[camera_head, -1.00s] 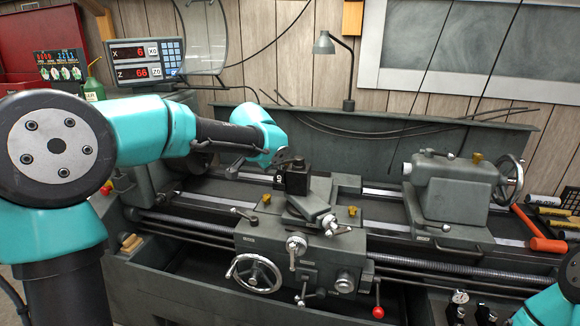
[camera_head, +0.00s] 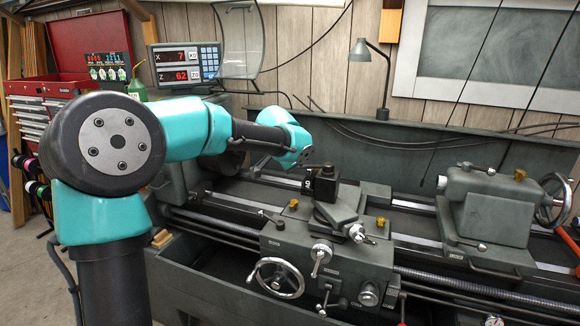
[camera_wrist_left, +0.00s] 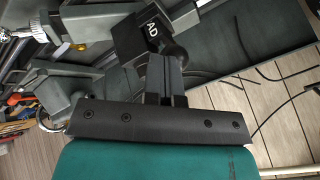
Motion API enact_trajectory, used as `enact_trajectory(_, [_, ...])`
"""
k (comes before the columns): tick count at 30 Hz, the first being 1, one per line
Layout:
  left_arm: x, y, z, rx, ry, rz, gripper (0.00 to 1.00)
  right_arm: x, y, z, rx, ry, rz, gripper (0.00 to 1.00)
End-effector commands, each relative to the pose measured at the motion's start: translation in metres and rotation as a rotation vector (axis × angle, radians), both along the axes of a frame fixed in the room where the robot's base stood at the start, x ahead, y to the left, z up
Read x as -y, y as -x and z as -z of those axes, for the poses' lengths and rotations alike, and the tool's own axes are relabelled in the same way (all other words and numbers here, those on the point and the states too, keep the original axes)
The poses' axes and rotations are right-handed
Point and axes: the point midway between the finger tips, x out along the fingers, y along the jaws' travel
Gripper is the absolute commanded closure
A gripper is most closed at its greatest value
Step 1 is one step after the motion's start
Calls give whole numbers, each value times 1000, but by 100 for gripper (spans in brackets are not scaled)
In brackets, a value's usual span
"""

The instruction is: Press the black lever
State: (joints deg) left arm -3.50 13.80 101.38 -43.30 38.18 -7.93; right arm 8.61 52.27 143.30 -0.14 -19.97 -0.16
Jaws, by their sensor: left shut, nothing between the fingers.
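The lathe's dark tool post (camera_head: 325,188) stands on the carriage at the centre of the head view, with a small black lever-like part (camera_head: 312,167) at its top. The tool post also shows in the left wrist view as a dark block with white letters (camera_wrist_left: 138,50), beside a rounded black part (camera_wrist_left: 177,52). My left gripper (camera_wrist_left: 161,62) is shut and empty, pointing at the tool post and close to it. Whether it touches the lever cannot be told. In the head view my left wrist hides the fingers. My right gripper is out of view.
The carriage handwheel (camera_head: 277,278) and several small levers stick out at the front. The tailstock (camera_head: 490,205) stands at right. A bent lamp (camera_head: 370,75) and the digital readout (camera_head: 187,64) stand behind. A red tool chest (camera_head: 90,45) is at back left.

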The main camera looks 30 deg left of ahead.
Motion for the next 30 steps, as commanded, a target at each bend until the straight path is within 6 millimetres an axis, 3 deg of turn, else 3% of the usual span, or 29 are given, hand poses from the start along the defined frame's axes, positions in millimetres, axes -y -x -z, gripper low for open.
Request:
enact_trajectory(7, [13,11,-3,0,0,6,100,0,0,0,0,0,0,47])
enact_trajectory(12, [34,30,-9,1,-1,13,100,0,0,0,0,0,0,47])
enact_trajectory(24, [31,70,-74,4,1,11,100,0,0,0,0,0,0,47])
enact_trajectory(30, [30,81,-89,1,1,10,100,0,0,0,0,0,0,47])
